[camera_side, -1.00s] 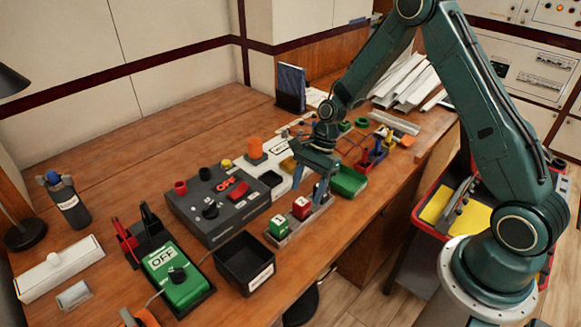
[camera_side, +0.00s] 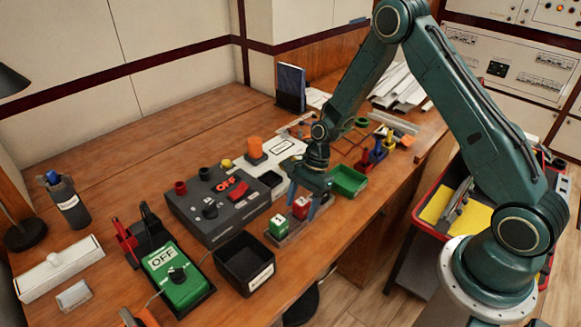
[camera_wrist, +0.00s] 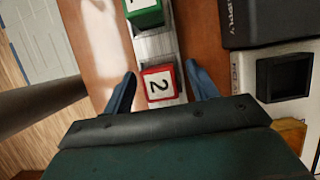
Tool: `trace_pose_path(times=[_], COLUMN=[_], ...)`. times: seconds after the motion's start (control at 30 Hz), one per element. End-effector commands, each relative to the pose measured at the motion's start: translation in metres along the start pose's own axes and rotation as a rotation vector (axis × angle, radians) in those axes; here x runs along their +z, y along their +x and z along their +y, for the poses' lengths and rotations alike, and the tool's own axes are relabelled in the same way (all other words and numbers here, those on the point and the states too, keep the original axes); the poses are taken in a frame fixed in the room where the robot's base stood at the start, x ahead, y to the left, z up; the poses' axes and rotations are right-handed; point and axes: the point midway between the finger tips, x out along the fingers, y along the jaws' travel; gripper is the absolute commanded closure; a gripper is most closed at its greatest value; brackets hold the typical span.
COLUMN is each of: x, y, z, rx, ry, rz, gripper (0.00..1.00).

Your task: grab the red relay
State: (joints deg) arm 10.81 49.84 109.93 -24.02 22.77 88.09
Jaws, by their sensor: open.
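The red relay (camera_side: 300,207) is a small block with a white top marked 2, seated on a grey metal rail (camera_side: 279,240) beside a green relay (camera_side: 279,228). In the wrist view the red relay (camera_wrist: 159,84) lies between the two blue fingers of my gripper (camera_wrist: 162,90), with a gap on each side. The green relay (camera_wrist: 145,12) is at the top of that view. In the side view my open gripper (camera_side: 304,200) is low over the red relay, with one finger on either side. Contact with the relay is not visible.
A grey control box (camera_side: 218,205) stands left of the rail, and an empty black bin (camera_side: 245,263) is in front of it. A green tray (camera_side: 348,180) is close to the right of my gripper. A green OFF switch box (camera_side: 178,278) is at front left.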

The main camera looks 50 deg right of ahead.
Motion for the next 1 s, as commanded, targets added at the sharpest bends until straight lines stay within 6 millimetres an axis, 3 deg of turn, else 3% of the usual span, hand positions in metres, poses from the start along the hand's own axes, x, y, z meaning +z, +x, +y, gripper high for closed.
trace_pose_path(times=[0.17,0.43,1.0], x=[0.0,0.0,0.005], y=[0.0,0.0,-0.012], z=[0.0,0.0,0.0], rx=[0.0,0.0,-0.001], ry=[0.0,0.0,0.0], rz=[0.0,0.0,0.0], gripper=[0.42,0.91,0.91])
